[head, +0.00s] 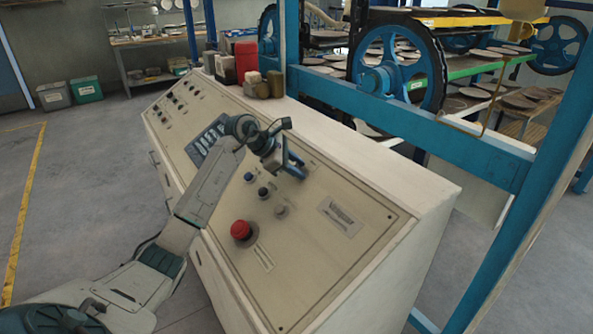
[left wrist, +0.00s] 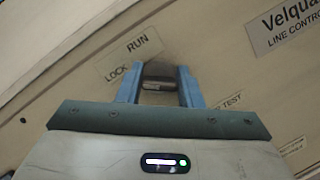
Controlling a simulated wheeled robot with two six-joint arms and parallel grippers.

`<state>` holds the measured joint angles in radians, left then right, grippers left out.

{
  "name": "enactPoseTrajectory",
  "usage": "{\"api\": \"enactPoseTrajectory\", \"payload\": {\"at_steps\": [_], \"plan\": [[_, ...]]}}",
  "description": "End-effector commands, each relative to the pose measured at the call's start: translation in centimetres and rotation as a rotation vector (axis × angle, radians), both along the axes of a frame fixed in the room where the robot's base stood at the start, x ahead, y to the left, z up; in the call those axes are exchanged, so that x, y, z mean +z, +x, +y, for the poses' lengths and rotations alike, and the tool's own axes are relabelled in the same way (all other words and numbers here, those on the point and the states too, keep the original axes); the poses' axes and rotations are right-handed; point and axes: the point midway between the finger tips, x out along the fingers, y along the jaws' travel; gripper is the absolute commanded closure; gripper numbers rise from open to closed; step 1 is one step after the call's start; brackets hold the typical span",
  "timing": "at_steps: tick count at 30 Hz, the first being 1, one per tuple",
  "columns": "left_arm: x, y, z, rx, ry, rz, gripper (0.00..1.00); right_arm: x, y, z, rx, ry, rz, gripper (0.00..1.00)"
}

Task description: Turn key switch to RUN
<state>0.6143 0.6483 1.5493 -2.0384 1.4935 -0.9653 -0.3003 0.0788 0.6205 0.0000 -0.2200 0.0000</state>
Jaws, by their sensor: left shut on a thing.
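The key switch (left wrist: 158,84) shows in the left wrist view as a dark part between the two blue fingers. My left gripper (left wrist: 158,88) is shut on it, with a finger on either side. Printed labels LOCK and RUN (left wrist: 132,54) lie above it in that view, and TEST (left wrist: 228,102) lies to its right. I cannot tell which label the key points to. In the head view my left gripper (head: 290,164) is at the sloped face of the cream control console (head: 345,262), and its fingers hide the switch. My right gripper is not in view.
A red mushroom button (head: 241,230) and small dark knobs (head: 263,192) sit on the panel below the gripper. Red and dark containers (head: 246,58) stand on the console top. A blue frame (head: 430,139) with wheels is behind. Open floor lies left.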

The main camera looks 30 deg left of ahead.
Motion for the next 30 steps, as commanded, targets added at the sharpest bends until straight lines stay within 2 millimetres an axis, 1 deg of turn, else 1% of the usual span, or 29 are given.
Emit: {"api": "enactPoseTrajectory", "payload": {"at_steps": [1, 3, 8, 12, 15, 21, 30], "plan": [[-0.4, 0.1, 0.1, -0.025, 0.014, -0.008, 0.90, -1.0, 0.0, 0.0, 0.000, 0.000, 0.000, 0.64], [-0.4, 0.0, 0.0, -0.071, 0.038, -0.019, 0.90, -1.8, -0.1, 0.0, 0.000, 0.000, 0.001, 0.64], [-0.4, 0.0, 0.0, -0.195, 0.105, -0.047, 0.90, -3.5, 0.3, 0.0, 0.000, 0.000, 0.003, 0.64], [-0.4, 0.0, 0.0, -0.311, 0.167, -0.072, 0.90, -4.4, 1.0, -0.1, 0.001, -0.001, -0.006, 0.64], [-0.3, 0.0, 0.0, -0.393, 0.212, -0.090, 0.90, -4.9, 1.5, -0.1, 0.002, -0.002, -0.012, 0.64], [-0.2, -0.1, -0.1, -0.549, 0.294, -0.125, 0.90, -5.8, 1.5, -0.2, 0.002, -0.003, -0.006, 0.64], [-0.1, -0.1, -0.1, -0.725, 0.389, -0.163, 0.90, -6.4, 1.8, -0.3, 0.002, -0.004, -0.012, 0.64]]}}
